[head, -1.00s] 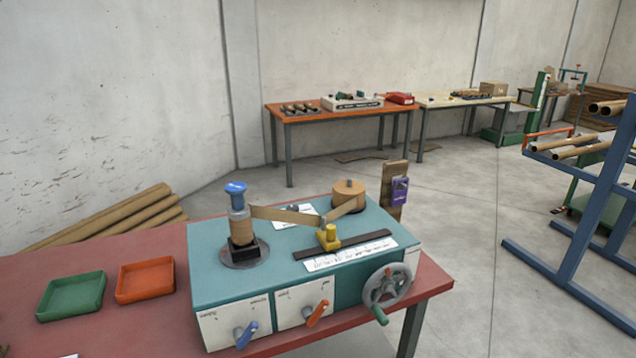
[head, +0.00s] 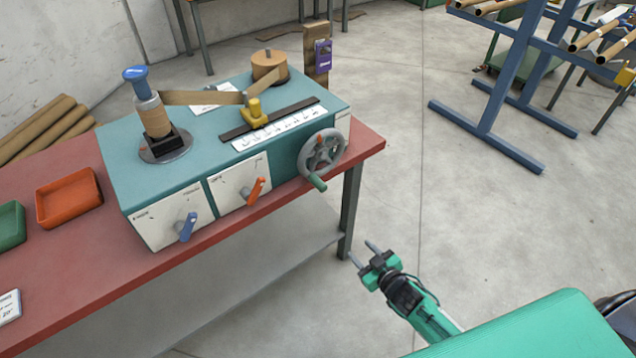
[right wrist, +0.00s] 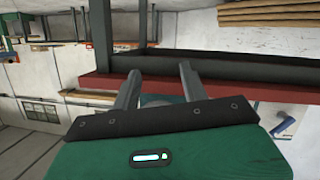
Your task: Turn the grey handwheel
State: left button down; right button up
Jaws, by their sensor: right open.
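The grey handwheel (head: 323,152) is on the front face of the teal winder (head: 120,196), near its right end. A green handle (head: 317,183) sticks out from the wheel's lower left. My right gripper (head: 363,254) is open and empty, below and to the right of the wheel, apart from it. In the right wrist view, the two grey fingers (right wrist: 157,88) are spread in front of the red table edge, and the handwheel cannot be made out. My left gripper is not in view.
Blue (head: 186,227) and orange (head: 256,190) levers stick out left of the wheel. The red table (head: 110,285) carries an orange tray (head: 69,198) and a green tray (head: 10,226). A blue rack (head: 510,95) stands at back right. Open floor lies right of the table.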

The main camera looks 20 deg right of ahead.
aim_at(325, 189)
jog(key=w+a+r+n+t+y, duration=0.1)
jog(key=a+r+y, duration=0.1)
jog(key=r, duration=0.6)
jog(key=w+a+r+n+t+y, duration=0.1)
jog(key=w+a+r+t, duration=0.1)
jog(key=r, duration=0.5)
jog(key=p+x, duration=0.1)
jog(key=x, duration=1.1)
jog(key=shift+d+f, duration=0.1)
jog(key=shift+d, duration=0.05)
jog(key=shift+p+x, duration=0.3)
jog(key=shift+x, duration=0.45)
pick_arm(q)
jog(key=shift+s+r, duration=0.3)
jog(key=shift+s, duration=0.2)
pick_arm(e)
jog(key=shift+f, duration=0.1)
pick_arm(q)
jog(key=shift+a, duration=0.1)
pick_arm(e)
grip_shut()
